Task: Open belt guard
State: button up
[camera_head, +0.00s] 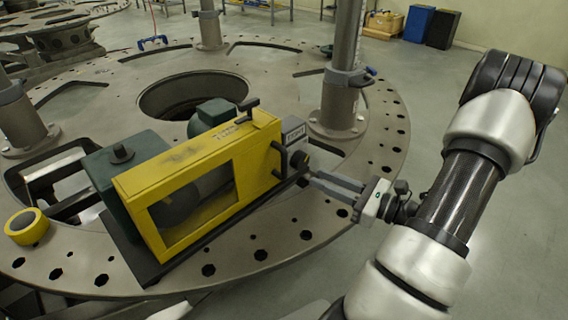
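The yellow belt guard (190,160) stands upright on a dark base on the turret plate. It has a large window in its front face, with a round dark part showing behind it. A black handle (279,160) is on its right end, and a black latch-like piece (247,106) sits on its top at the right. My gripper (312,178) is at the right of the guard, its fingers pointing left toward the guard's right end. The fingertips are close to the handle. I cannot tell whether they touch it or how far apart they are.
The turret plate (283,235) has many holes and a large central opening. A green housing (122,165) adjoins the guard's left side. A yellow tape roll (27,227) lies at the left. A grey post (341,85) stands behind my gripper.

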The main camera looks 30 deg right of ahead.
aim_at(284, 173)
jog(key=x, duration=1.2)
jog(key=shift+w+a, duration=0.15)
grip_shut()
